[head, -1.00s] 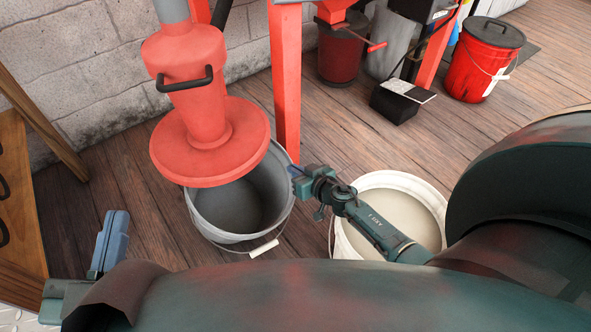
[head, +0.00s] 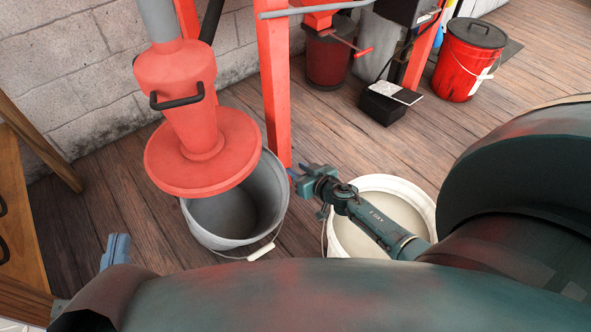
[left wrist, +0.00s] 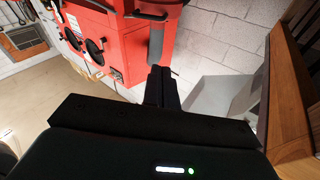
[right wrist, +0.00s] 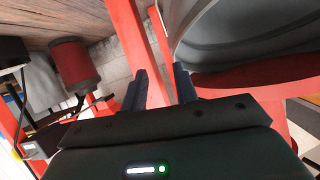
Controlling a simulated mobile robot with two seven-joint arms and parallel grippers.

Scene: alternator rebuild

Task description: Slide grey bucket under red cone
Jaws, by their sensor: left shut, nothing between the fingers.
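The red cone (head: 195,135), with a wide round flange and a black handle, hangs on a grey pipe at the left of the head view. The grey bucket (head: 265,205) stands upright on the floor, partly below the flange and jutting out to the right and front. Its far left part is hidden. My right gripper (head: 296,181) is open at the bucket's right side, close to the rim; the right wrist view shows the bucket (right wrist: 235,30) beside its fingers (right wrist: 160,85). Contact is unclear. My left gripper (head: 117,245) is shut and empty, left of the bucket.
A red post (head: 275,90) rises right behind the bucket. A white bucket (head: 430,205) stands under my right forearm. A wooden bench (head: 25,220) is at the left. A lidded red bucket (head: 463,65) stands far right. Open plank floor lies between.

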